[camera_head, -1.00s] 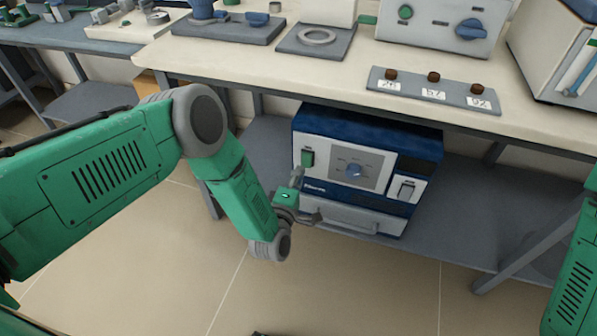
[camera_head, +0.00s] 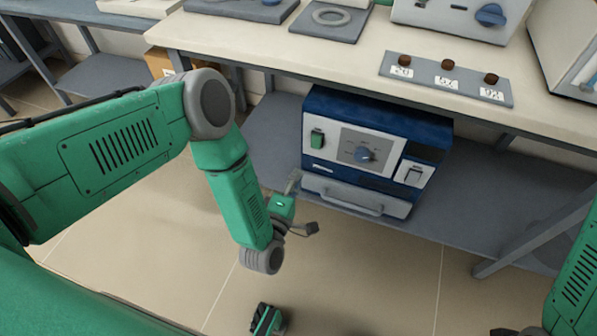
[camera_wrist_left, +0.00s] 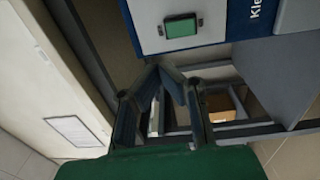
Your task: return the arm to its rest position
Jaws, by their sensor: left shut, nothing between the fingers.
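My left arm (camera_head: 120,150) is green with grey joints. It comes in from the left, bends at the elbow and points down in front of the bench.
The bench top (camera_head: 330,52) holds a grey strip (camera_head: 428,79) with several brown knobs and number labels, plus other equipment. The lower shelf (camera_head: 455,205) extends right of the furnace. A slanted bench leg (camera_head: 535,235) stands at right. The floor (camera_head: 360,285) before the bench is largely clear.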

